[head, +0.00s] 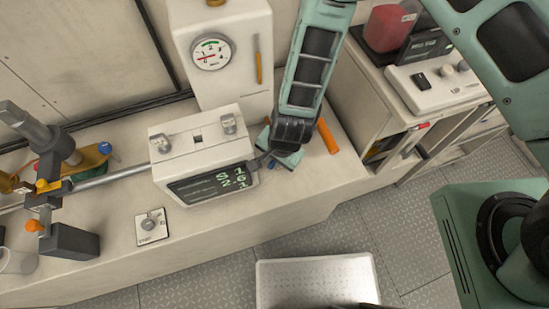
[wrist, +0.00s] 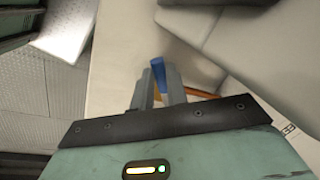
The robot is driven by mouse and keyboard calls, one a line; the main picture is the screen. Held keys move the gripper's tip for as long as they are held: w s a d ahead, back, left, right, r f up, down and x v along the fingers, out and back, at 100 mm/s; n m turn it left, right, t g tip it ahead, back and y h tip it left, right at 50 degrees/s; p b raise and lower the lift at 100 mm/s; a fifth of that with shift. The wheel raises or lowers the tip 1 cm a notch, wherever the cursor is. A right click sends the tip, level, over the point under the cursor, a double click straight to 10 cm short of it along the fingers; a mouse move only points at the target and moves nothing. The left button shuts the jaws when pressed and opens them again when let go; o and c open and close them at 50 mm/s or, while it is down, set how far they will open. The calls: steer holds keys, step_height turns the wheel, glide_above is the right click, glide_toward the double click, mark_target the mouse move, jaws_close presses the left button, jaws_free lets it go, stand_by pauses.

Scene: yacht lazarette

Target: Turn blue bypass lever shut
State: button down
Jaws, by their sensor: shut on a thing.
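The blue bypass lever (wrist: 159,74) shows in the wrist view as a short blue bar standing between the grey fingers of my gripper (wrist: 160,84). The fingers are shut on it, and its blue tip sticks out past them. In the head view my gripper (head: 288,157) is low on the pale bench, just right of the white box with the green display.
The white display box (head: 200,150) stands close left of my gripper. An orange cylinder (head: 327,136) lies just right of it. A white tank with a gauge (head: 213,53) rises behind. A small switch plate (head: 153,226) is on the bench front. A metal tray (head: 315,281) is on the floor.

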steer(key=c, duration=1.4)
jaws_free()
steer(key=d+r, duration=0.1)
steer(key=r, duration=0.4)
steer(key=s+r, duration=0.1)
steer(key=r, duration=0.5)
steer(key=s+d+r+p, duration=0.1)
steer(key=r, duration=0.5)
steer(key=shift+d+r, duration=0.1)
steer(key=shift+d, duration=0.25)
